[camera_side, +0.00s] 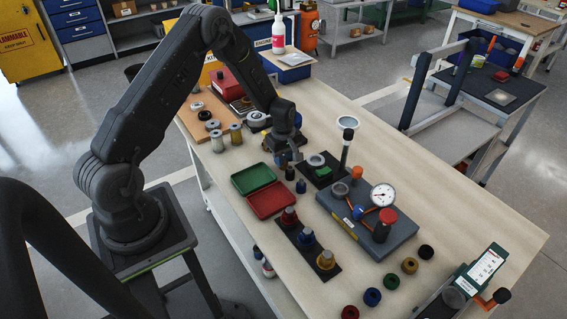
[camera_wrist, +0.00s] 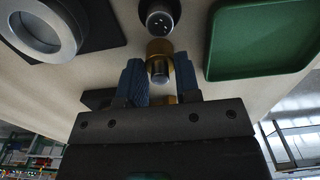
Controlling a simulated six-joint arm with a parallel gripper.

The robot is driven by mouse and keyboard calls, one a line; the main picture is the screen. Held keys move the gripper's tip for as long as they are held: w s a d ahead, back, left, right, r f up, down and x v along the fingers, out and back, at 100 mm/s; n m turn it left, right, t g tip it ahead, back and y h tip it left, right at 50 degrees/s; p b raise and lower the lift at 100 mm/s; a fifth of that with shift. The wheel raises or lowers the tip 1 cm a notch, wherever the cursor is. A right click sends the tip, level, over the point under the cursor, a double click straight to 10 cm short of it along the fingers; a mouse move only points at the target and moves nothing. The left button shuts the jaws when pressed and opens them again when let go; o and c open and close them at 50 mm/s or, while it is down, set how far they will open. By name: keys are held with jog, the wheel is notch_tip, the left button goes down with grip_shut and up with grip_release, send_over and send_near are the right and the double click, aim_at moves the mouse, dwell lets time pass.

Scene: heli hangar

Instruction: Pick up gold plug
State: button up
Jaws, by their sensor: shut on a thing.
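In the wrist view, my gripper (camera_wrist: 159,78) has its two blue ribbed fingers on either side of a gold plug (camera_wrist: 160,47). The plug has a gold band and a silver-grey end, and the fingers are shut on it. A dark plug with a silver face (camera_wrist: 160,18) stands just beyond it. In the side view, my gripper (camera_side: 284,158) is low over the table beside the green tray; the held plug is hard to make out there. I cannot tell whether it touches the table.
A green tray (camera_wrist: 265,40) is close at right in the wrist view; a silver ring on a dark plate (camera_wrist: 43,25) is at left. In the side view, a red tray (camera_side: 272,199), a dial gauge on a grey plate (camera_side: 383,194) and several coloured rings (camera_side: 372,297) crowd the front.

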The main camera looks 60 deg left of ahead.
jog(key=shift+r, duration=3)
